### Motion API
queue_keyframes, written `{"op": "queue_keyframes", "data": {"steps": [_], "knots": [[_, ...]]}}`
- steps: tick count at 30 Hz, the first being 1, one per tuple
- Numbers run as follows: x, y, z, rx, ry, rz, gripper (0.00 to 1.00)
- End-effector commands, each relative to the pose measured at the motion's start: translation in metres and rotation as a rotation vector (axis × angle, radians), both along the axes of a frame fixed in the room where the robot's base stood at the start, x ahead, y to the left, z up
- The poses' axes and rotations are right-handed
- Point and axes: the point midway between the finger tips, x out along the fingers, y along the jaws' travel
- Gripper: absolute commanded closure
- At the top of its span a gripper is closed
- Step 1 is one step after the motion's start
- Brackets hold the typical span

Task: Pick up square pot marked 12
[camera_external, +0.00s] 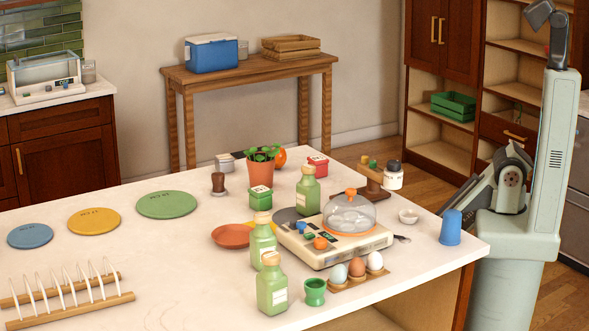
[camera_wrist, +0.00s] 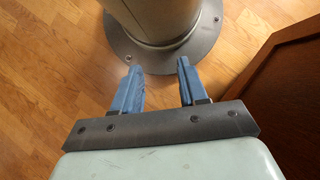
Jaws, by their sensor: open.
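Small square pots stand on the white counter in the external view: a green one (camera_external: 260,199) in front of the potted plant, and a red one (camera_external: 317,166) to the right behind it. Both have pale labels, but the numbers are too small to read, so I cannot tell which is marked 12. A small grey-white container (camera_external: 225,163) stands at the back left of the plant. My gripper (camera_wrist: 157,68) is open and empty in the wrist view, with its two blue fingers apart over the floor, away from the pots.
Green bottles (camera_external: 308,190), a domed egg cooker (camera_external: 346,214), an egg holder (camera_external: 357,276) and a blue cup (camera_external: 451,227) crowd the counter's right half. Flat discs (camera_external: 167,205) and a plate rack (camera_external: 70,295) lie left. The middle-left counter is clear.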

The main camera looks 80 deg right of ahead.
Motion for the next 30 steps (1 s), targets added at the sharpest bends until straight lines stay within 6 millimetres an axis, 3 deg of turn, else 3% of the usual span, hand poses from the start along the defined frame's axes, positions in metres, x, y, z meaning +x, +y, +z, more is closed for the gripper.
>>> {"op": "queue_keyframes", "data": {"steps": [8,22,30], "knots": [[0.0000,0.0000,0.0000,0.000,0.000,0.000,0.56],[0.0000,0.0000,0.0000,0.000,0.000,0.000,0.11],[0.0024,-0.0007,-0.0002,-0.002,-0.003,-0.002,0.11]]}}
